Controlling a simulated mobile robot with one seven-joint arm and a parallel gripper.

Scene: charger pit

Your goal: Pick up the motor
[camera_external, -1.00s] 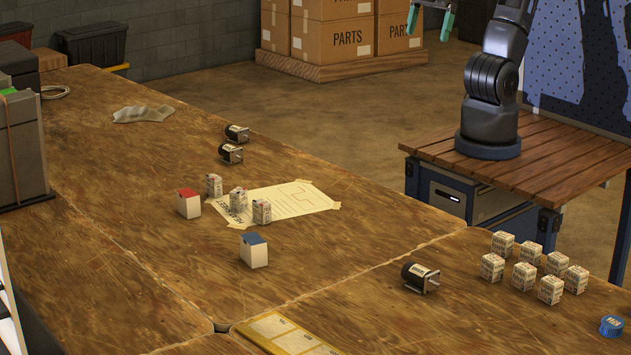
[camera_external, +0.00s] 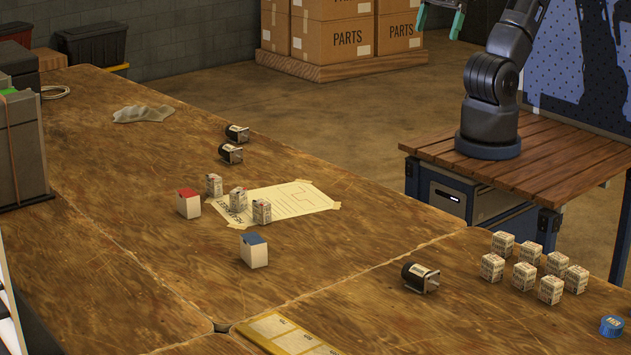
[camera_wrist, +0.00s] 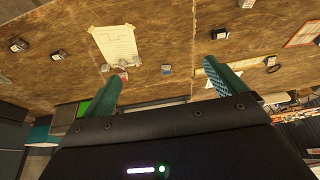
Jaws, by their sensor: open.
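Three dark motors with pale labels and metal shafts lie on the wooden workbench in the external view. One motor (camera_external: 420,278) is at the front right. The other two, a far motor (camera_external: 237,133) and a nearer motor (camera_external: 231,154), lie close together at the back. My gripper (camera_external: 440,18) is at the top edge of the external view, partly cut off, well away from all the motors. In the wrist view my gripper (camera_wrist: 161,86) has its green fingers wide apart with nothing between them. A small dark motor (camera_wrist: 220,33) shows above the right finger there.
Several small white boxes (camera_external: 550,290) stand right of the front motor, with a blue round item (camera_external: 611,326) nearby. A red-topped box (camera_external: 188,203), a blue-topped box (camera_external: 254,250) and a paper sheet (camera_external: 300,200) occupy the middle. A yellow tray (camera_external: 285,335) is at the front.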

